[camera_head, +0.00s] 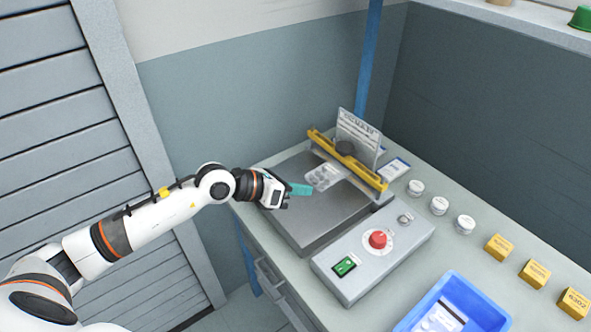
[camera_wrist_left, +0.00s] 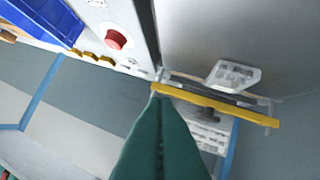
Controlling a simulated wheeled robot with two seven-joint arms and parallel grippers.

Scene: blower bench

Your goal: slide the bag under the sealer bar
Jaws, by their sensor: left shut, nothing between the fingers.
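The bag (camera_head: 322,177) is a small clear pouch with pale round contents. It lies on the dark grey plate (camera_head: 290,215) of the sealer, close beside the yellow sealer bar (camera_head: 362,171). The left wrist view also shows the bag (camera_wrist_left: 235,74) right by the bar (camera_wrist_left: 245,113); I cannot tell whether its edge is under it. My left gripper (camera_head: 304,190) has teal fingers, shut and empty, just left of the bag over the plate. The shut fingers (camera_wrist_left: 158,98) fill the lower middle of the left wrist view. My right gripper is not in view.
A control box (camera_head: 372,255) with a red knob (camera_head: 378,239) and green switch stands in front of the plate. White jars (camera_head: 439,205), yellow boxes (camera_head: 535,273) and a blue bin (camera_head: 425,300) occupy the right of the bench. A printed card (camera_head: 358,135) stands behind the bar.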

